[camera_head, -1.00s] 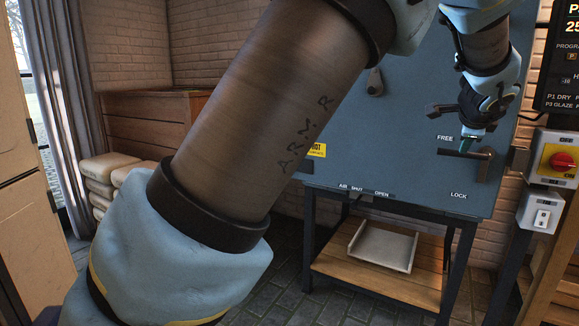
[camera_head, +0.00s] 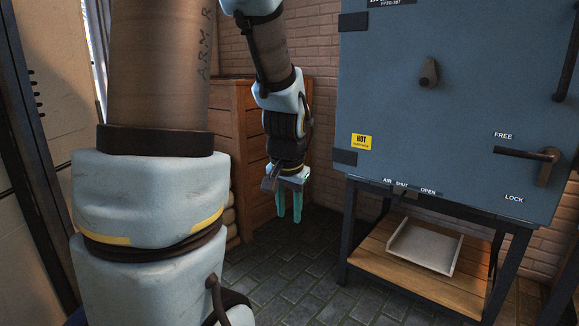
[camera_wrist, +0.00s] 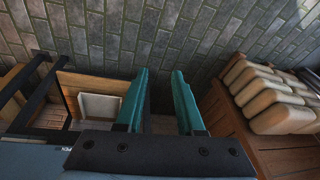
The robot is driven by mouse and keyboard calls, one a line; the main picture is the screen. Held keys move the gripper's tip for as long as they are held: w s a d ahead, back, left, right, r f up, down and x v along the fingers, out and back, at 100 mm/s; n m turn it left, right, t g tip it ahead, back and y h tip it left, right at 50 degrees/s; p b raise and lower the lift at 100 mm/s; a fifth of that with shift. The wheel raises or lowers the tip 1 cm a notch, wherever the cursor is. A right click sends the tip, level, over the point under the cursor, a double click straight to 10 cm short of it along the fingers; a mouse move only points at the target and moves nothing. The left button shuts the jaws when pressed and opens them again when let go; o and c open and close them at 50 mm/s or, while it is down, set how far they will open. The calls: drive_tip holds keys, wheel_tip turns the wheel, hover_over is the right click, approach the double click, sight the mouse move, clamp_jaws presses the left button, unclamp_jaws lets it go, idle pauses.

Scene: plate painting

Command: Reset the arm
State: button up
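My gripper (camera_head: 290,208) hangs in the air, fingers pointing down, left of the blue-grey kiln (camera_head: 450,120) in the head view. Its two teal fingers are apart with nothing between them; the wrist view shows them too (camera_wrist: 160,100), over the floor. My arm is bent, with its large lower links filling the left of the head view. The kiln door is closed against its front as far as I can see. Its latch handle (camera_head: 525,153) lies roughly level between the FREE and LOCK labels.
A wooden cabinet (camera_head: 262,150) stands behind my gripper against the brick wall. A pale tray (camera_head: 425,248) sits on the wooden shelf (camera_head: 385,262) under the kiln. The tiled floor (camera_head: 300,265) below my gripper is clear.

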drive_tip(key=s+a+f+n+g, duration=0.1)
drive_tip(key=s+a+n+g, duration=0.1)
drive_tip(key=s+a+n, duration=0.45)
wheel_tip(320, 180, up, 20)
drive_tip(key=s+m+p, duration=0.1)
drive_tip(key=m+p, duration=0.1)
drive_tip(key=p, duration=1.9)
drive_tip(key=shift+s+r+p, duration=0.2)
drive_tip(key=shift+r+p, duration=0.05)
drive_tip(key=shift+p, duration=0.1)
drive_tip(key=shift+o, duration=0.2)
